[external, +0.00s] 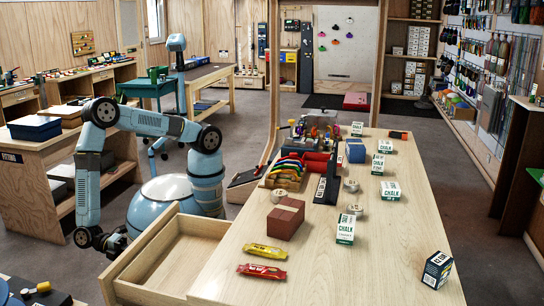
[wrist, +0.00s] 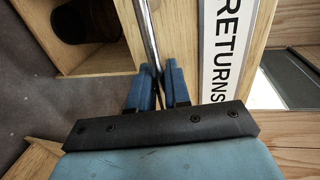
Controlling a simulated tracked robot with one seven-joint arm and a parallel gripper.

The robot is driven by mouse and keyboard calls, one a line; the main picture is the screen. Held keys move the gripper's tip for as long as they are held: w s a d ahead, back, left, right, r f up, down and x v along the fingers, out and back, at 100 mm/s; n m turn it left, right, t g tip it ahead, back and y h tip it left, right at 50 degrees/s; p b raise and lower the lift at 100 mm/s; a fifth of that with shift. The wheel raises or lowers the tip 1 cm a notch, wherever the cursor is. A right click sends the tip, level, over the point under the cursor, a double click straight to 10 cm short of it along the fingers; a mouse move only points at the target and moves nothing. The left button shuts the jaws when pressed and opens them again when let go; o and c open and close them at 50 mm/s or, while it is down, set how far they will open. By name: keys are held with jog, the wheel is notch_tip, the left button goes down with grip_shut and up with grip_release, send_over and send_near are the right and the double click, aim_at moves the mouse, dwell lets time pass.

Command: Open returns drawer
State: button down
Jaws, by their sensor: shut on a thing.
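The returns drawer (external: 180,244) is the pale wooden drawer at the near left end of the long counter. In the external view it stands pulled out, and its visible inside looks empty. In the wrist view its front carries a white label reading "RETURNS" (wrist: 224,50) and a thin metal bar handle (wrist: 147,30). My gripper (wrist: 157,82) has its blue fingers on either side of this bar, shut on it. In the external view my gripper (external: 116,243) is low at the drawer's outer front; the fingertips and handle are hard to make out there.
The counter (external: 400,240) holds chalk boxes (external: 345,229), red-brown blocks (external: 285,218) and two wrapped bars (external: 264,254). A wooden bench (external: 30,190) with a blue box (external: 35,127) stands left of my arm. Grey floor (external: 60,262) is open left of the drawer.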

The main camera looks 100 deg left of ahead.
jog(key=shift+a+f, duration=0.15)
jog(key=shift+f, duration=0.05)
jog(key=c, duration=1.3)
grip_release()
jog(key=shift+c, duration=0.2)
jog(key=shift+r, duration=0.1)
jog(key=s+r, duration=0.2)
jog(key=s, duration=1.1)
jog(key=shift+s+r, duration=0.25)
jog(key=shift+s, duration=0.05)
